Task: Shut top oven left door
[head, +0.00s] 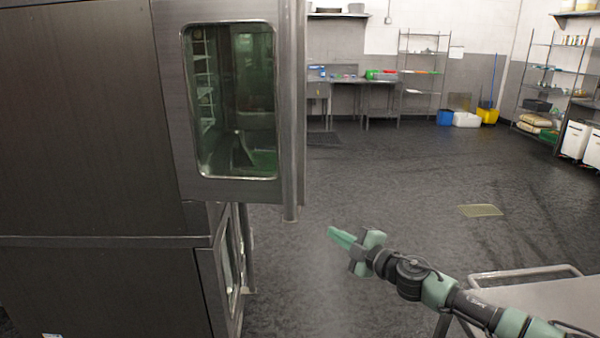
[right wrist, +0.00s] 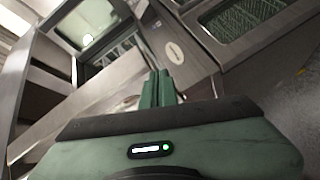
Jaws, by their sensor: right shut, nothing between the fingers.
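The top oven door (head: 168,75) is a steel-framed door with a greenish window, in the upper left of the head view. It stands out at an angle from the oven (head: 80,120) and faces me much more than the lower door does, so it looks open. A vertical bar handle (head: 290,150) runs along its right edge. My right gripper (head: 340,235) is to the right of and below the door's lower right corner, apart from it in the picture. Its green fingers are together and empty, also in the right wrist view (right wrist: 157,88). My left gripper is out of view.
The lower oven door (head: 228,265) is seen nearly edge-on below. Dark floor (head: 380,180) is clear to the right. A steel table (head: 550,305) with a rail stands at the lower right. Shelves and a counter line the back wall.

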